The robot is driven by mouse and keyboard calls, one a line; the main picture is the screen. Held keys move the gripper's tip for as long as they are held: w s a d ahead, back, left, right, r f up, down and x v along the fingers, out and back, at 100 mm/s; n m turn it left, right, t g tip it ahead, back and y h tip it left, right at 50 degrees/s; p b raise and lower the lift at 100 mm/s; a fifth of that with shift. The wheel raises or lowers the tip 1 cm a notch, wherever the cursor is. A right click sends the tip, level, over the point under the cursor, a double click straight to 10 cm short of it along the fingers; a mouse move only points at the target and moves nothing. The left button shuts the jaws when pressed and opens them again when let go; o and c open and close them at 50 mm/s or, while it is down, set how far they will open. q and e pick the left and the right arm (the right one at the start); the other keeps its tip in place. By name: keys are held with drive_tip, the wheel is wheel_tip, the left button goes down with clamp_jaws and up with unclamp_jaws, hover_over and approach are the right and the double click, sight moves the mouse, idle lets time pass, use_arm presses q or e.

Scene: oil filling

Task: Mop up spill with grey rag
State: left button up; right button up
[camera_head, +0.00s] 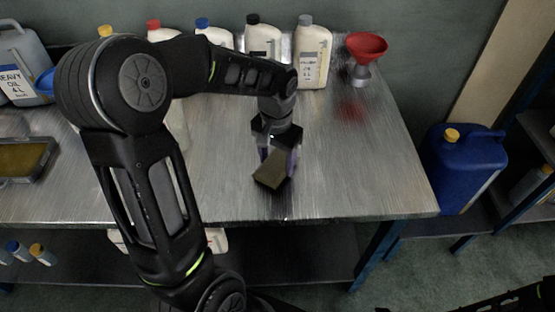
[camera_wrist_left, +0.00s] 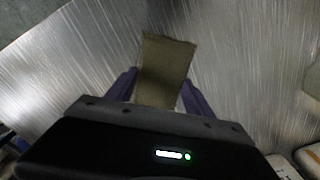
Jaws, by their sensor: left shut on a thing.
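My left gripper (camera_head: 277,160) is over the front middle of the metal table (camera_head: 225,185), pointing down. It is shut on the grey rag (camera_head: 271,174), a flat olive-grey piece, which shows below the fingers. In the left wrist view the rag (camera_wrist_left: 165,65) sticks out between the two purple fingers of the gripper (camera_wrist_left: 158,95). I cannot tell whether the rag touches the tabletop. I see no clear spill on the bare metal in either view; my arm hides part of the table. My right gripper is not in view.
Several bottles, one a cream bottle (camera_head: 313,55), stand along the back. A red funnel (camera_head: 366,48) stands at the back right. A tray with yellowish liquid (camera_head: 22,160) is at the left. A blue canister (camera_head: 462,170) stands right of the table. The tabletop's right part is clear.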

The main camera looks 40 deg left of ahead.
use_arm(q)
wheel_tip(320, 180, up, 6)
drive_tip(key=p, duration=0.4)
drive_tip(key=shift+r, duration=0.25)
drive_tip(key=w, duration=0.1)
drive_tip(key=w+r, duration=0.1)
drive_tip(key=n, duration=0.1)
drive_tip(key=shift+w+d+r, duration=0.15)
drive_tip(key=shift+w+d, duration=0.1)
drive_tip(key=shift+w, duration=0.15)
drive_tip(key=w+d+f+m, duration=0.1)
drive_tip(key=w+d, duration=0.6)
drive_tip(key=d, duration=0.4)
drive_tip(key=shift+d, duration=0.4)
drive_tip(key=shift+w+a+f, duration=0.1)
drive_tip(key=shift+a, duration=0.05)
